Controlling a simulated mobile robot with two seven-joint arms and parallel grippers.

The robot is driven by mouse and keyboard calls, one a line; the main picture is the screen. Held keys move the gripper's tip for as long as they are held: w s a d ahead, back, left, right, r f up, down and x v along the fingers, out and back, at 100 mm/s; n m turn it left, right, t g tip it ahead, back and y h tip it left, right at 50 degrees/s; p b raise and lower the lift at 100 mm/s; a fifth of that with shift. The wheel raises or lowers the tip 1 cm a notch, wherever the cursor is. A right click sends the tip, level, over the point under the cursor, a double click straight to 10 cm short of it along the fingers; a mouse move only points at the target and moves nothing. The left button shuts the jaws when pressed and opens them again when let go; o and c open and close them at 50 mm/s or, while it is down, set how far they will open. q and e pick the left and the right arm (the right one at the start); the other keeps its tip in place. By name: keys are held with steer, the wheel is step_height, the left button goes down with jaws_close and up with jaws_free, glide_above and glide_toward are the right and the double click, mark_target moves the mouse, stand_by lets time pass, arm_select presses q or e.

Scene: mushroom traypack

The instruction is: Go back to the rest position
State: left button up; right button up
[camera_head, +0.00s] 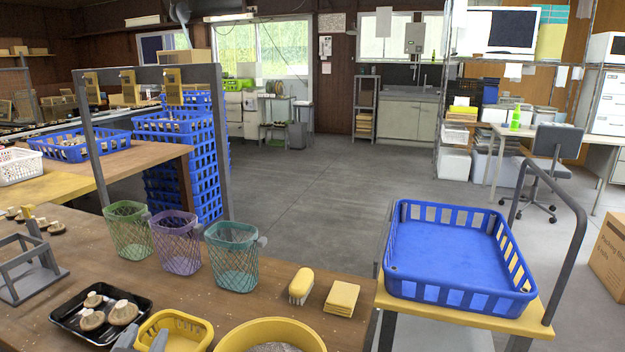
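My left gripper (142,340) shows only at the bottom edge, as two grey fingertips set apart, between the black tray (66,316) and a small yellow basket (206,330). It seems empty; the rest of it is cut off by the frame. The black tray holds a few pale mushrooms (122,312) with brown undersides. My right gripper is not in view.
A green (128,230), a purple (176,242) and a teal mesh basket (233,257) stand on the wooden table. Nearby are a yellow-topped brush (301,285), yellow pads (342,298) and a yellow bowl (270,327). A blue crate (460,297) sits right. A grey frame (30,272) stands left.

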arm_select(q)
steer(key=s+d+f+g+h, duration=0.35)
steer(key=s+f+g, duration=1.1)
steer(key=s, duration=0.55)
steer(key=w+d+f+m+t+h+p, duration=0.1)
steer(key=w+d+f+t+p, duration=0.1)
steer(key=w+t+p, duration=0.6)
steer(key=shift+d+t, duration=0.5)
steer(key=shift+t, duration=0.15)
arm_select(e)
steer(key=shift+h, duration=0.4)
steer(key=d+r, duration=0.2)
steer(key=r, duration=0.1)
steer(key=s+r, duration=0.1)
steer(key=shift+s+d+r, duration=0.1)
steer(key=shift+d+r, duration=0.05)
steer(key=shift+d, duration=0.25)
